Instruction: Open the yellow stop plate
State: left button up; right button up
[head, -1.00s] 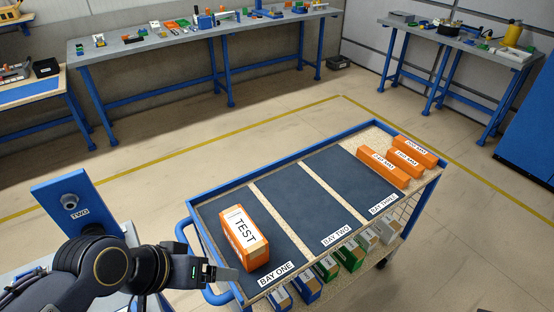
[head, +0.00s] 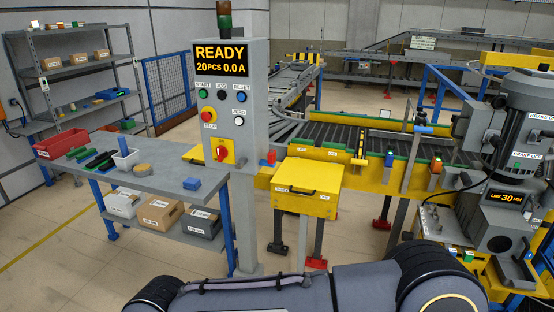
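A yellow upright plate (head: 360,148) stands at the near edge of the roller conveyor (head: 330,133); I cannot tell for certain that it is the stop plate. A yellow box with a dark handle (head: 306,186) is mounted on the front, below the rail. Links of one of my arms cross the bottom of the head view. Neither of my grippers shows, so what they hold is hidden.
A grey control post (head: 222,120) with a READY display and several buttons stands left of the conveyor. A grey table (head: 150,178) with a red bin (head: 61,143) is further left. A grey machine (head: 505,150) marked 30 MM stands at the right.

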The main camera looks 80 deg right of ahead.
aim_at(358, 161)
jog(key=z, duration=3.45)
jog(key=i+j, duration=0.1)
jog(key=i, duration=0.9)
jog(key=i+j, duration=0.1)
jog(key=i, duration=0.9)
